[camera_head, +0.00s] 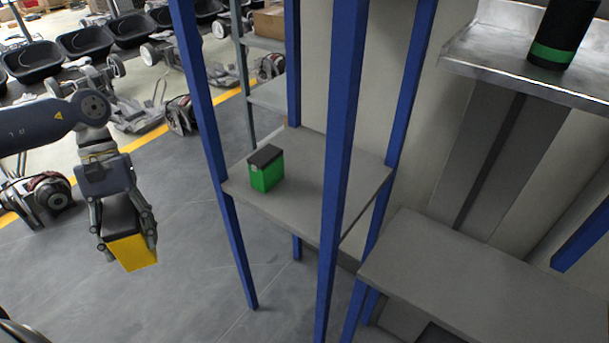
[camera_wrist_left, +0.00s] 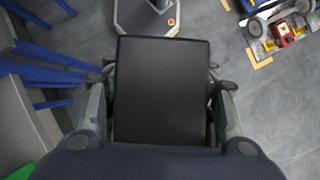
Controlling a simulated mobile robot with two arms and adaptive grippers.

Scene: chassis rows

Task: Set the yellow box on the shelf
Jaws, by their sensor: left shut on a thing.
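The yellow box (camera_head: 133,252) has a black top and hangs in my left gripper (camera_head: 128,236) at the left of the head view. The gripper's fingers are shut on its sides, above the floor and left of the shelf. In the left wrist view the box's black top (camera_wrist_left: 162,90) fills the space between the fingers (camera_wrist_left: 162,100); its yellow part is hidden there. The grey shelf (camera_head: 315,190) stands between blue posts, right of the held box and apart from it. My right gripper is not seen.
A green box with a black top (camera_head: 266,172) stands on the shelf near its left edge. Bare shelf lies right of it. Blue posts (camera_head: 338,170) frame the shelf. A lower grey surface (camera_head: 480,270) and a metal tray with a dark green-banded can (camera_head: 558,38) are at right.

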